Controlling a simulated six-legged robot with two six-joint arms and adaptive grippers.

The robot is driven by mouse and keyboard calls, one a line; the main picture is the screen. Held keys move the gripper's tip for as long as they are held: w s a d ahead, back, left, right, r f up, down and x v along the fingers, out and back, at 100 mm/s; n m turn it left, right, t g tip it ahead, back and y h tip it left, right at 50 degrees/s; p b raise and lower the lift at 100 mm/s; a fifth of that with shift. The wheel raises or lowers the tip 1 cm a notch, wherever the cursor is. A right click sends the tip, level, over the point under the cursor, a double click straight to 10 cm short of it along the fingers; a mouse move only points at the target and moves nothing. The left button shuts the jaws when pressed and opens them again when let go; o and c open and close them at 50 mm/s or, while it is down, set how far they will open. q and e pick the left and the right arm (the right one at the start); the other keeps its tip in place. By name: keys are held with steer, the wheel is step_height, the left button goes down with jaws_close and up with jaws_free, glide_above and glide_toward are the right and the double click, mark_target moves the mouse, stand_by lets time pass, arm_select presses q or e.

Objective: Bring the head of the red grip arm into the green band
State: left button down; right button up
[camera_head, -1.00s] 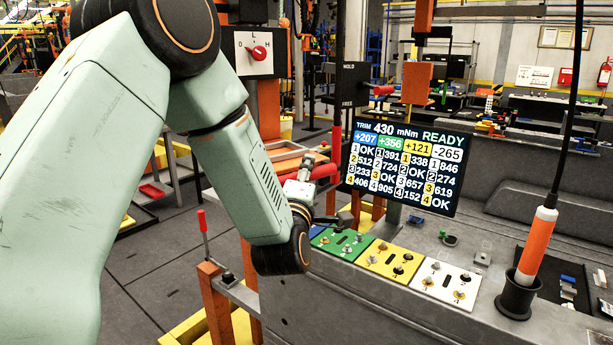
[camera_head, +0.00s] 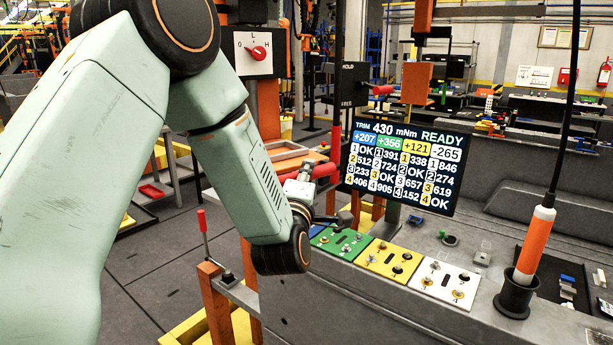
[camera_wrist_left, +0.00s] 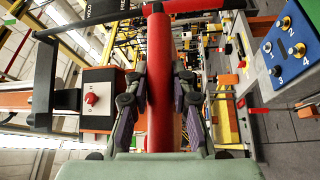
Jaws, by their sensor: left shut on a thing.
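The red grip arm (camera_head: 322,171) shows as a red bar just beyond my left wrist in the head view. In the left wrist view the red grip arm (camera_wrist_left: 160,75) runs up the middle of the picture, with a dark part at its top end. My left gripper (camera_wrist_left: 160,95) is shut on it, one dark finger along each side. In the head view my left gripper (camera_head: 305,190) is partly hidden behind my wrist. I cannot make out a green band on the grip arm's travel in either view. My right gripper is not in view.
A lit screen (camera_head: 406,168) reads READY and 430 mNm. Below it are green (camera_head: 341,243), yellow (camera_head: 389,259) and white (camera_head: 440,284) switch panels. A selector box (camera_head: 262,52) with a red knob stands behind my arm. An orange-handled tool (camera_head: 535,243) stands in a black cup.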

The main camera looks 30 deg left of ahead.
arm_select(q)
steer(key=shift+f, duration=0.15)
step_height(320, 180, down, 9)
steer(key=b, duration=0.8)
steer(key=shift+r, duration=0.2)
steer(key=c, duration=1.1)
jaws_free()
steer(key=shift+a, duration=0.1)
steer(key=shift+v, duration=6)
